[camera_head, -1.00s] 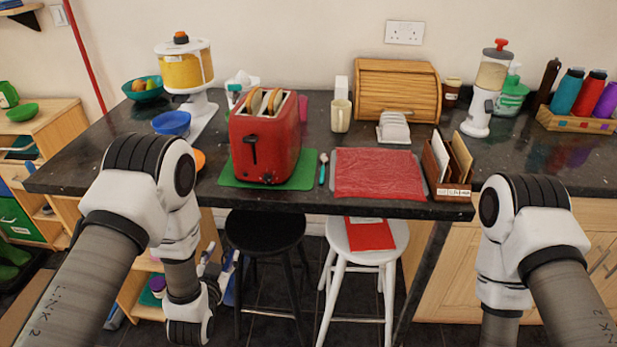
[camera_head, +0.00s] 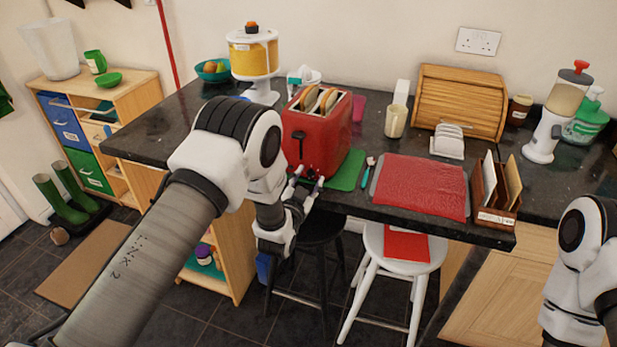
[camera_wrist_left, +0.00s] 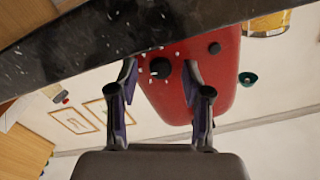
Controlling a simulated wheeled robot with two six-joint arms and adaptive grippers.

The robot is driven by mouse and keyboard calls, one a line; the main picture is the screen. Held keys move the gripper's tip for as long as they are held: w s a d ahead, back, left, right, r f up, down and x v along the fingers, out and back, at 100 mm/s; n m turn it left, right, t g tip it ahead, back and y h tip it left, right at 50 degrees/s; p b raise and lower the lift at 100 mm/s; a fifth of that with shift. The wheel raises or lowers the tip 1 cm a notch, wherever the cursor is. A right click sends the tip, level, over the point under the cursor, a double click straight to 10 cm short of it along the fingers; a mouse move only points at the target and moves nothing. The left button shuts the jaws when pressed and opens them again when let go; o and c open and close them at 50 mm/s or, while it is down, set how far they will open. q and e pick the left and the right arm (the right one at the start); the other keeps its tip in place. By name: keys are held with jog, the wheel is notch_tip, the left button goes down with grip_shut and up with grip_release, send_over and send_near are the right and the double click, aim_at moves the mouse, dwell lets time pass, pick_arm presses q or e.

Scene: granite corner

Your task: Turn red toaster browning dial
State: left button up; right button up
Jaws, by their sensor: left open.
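In the left wrist view, upside down, the toaster (camera_wrist_left: 205,90) shows a black round dial (camera_wrist_left: 160,68) ringed by white marks. My left gripper (camera_head: 308,178) is open at the toaster's front. In its wrist view the fingers are on either side of the dial; I cannot tell whether they touch it. My right gripper is out of view.
The dark counter edge (camera_wrist_left: 70,50) runs close to my left fingers. A black stool (camera_head: 318,228) and a white stool (camera_head: 400,250) stand below.

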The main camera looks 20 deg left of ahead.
pick_arm(q)
jog(key=shift+a, duration=0.1)
grip_shut()
jog(key=shift+n, duration=0.4)
jog(key=n+b, duration=0.2)
jog(key=n, duration=0.1)
jog(key=shift+f, duration=0.1)
jog(key=n+b, duration=0.1)
jog(key=n, duration=0.4)
jog(key=shift+n+g, duration=0.3)
jog(key=shift+g, duration=0.1)
